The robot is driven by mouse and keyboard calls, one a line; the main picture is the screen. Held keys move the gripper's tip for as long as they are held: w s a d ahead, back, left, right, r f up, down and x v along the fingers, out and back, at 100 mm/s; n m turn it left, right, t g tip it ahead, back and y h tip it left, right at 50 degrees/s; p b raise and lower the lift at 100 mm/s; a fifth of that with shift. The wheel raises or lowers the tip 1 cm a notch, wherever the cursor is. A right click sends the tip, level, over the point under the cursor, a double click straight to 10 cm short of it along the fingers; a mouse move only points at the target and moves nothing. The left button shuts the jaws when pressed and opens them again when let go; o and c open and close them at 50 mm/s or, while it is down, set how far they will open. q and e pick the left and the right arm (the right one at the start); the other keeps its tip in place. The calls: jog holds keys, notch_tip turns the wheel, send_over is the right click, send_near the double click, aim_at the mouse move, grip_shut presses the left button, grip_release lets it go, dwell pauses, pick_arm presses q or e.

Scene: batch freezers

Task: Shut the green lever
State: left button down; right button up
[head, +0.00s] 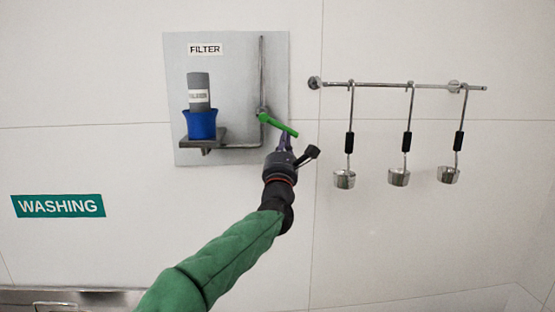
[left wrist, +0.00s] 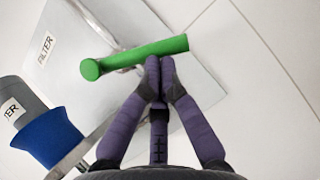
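The green lever (head: 278,125) is a short bar on a metal pipe of the grey filter panel (head: 230,55). In the head view it slants down to the right from its pivot. In the left wrist view the green lever (left wrist: 145,54) crosses above my fingertips, its round pivot end at the left. My left gripper (head: 285,145) is just below the lever's free half. In the left wrist view the left gripper's fingertips (left wrist: 160,68) are together at the lever's lower edge; I cannot tell whether they touch it. My right gripper is not in view.
A blue cup (head: 201,125) with a grey cylinder (head: 198,90) stands on a small shelf left of the pipe. A wall rail (head: 385,85) with three hanging ladles is at the right. A WASHING sign (head: 58,206) is at the lower left.

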aim_at(291, 131)
pick_arm(q)
jog(key=n+y, duration=0.1)
jog(key=n, duration=0.1)
jog(key=d+r+n+t+y, duration=0.1)
jog(key=n+y, duration=0.1)
jog(key=shift+d+r+b, duration=0.1)
jog(key=shift+d+b, duration=0.05)
jog(key=shift+b, duration=0.2)
jog(key=shift+d+r+n+y, duration=0.15)
jog(key=shift+r+n+y, duration=0.2)
jog(key=shift+n+y, duration=0.45)
jog(key=shift+d+r+n+y, duration=0.15)
jog(key=shift+r+n+y, duration=0.25)
jog(key=shift+n, duration=0.7)
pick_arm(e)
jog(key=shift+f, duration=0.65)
